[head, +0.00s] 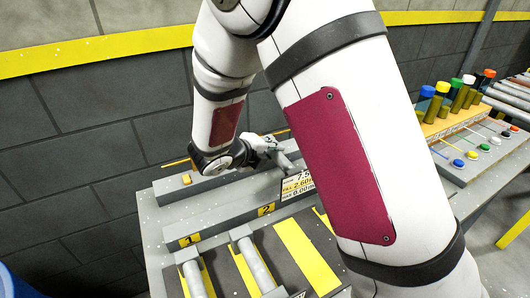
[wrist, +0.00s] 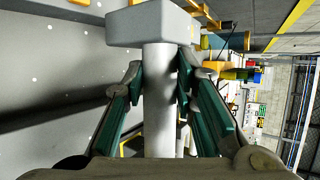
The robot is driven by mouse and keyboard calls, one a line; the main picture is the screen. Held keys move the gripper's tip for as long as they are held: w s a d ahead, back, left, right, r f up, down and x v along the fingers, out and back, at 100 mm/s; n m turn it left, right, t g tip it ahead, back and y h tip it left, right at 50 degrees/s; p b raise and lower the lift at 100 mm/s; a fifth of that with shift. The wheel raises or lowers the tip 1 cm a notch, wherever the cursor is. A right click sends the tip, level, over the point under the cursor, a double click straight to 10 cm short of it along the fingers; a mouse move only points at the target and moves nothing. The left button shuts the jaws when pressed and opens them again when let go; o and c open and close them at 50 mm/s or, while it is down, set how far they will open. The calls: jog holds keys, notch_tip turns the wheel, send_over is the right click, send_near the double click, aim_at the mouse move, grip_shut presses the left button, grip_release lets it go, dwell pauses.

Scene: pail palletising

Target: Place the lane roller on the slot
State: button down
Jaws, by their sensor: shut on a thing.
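The lane roller (wrist: 158,105) is a pale grey cylinder in the wrist view, running up the middle of the picture between the two green-padded fingers. A grey block (wrist: 152,26) sits at its far end; I cannot tell whether it is part of the roller or a holder behind it. My gripper (wrist: 158,90) is shut on the roller. In the head view my gripper (head: 276,150) is small, beside a display panel and partly behind my arm. Two grey rollers lie in the striped bed below yellow plates 1 (head: 189,240) and 2 (head: 266,209). Much of the bed is hidden by my arm.
The display panel (head: 298,186) stands close to my gripper. A small yellow block (head: 186,179) lies on the grey ledge at left. At right, a bench holds several colour-capped cylinders (head: 427,98) and coloured knobs (head: 458,163). A dark block wall stands behind.

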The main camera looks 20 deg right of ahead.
jog(key=w, duration=0.5)
jog(key=shift+w+d+f, duration=0.3)
jog(key=shift+f, duration=1.65)
jog(key=shift+f, duration=0.1)
jog(key=c, duration=1.3)
grip_release()
jog(key=shift+s+b, duration=0.1)
jog(key=shift+b, duration=0.2)
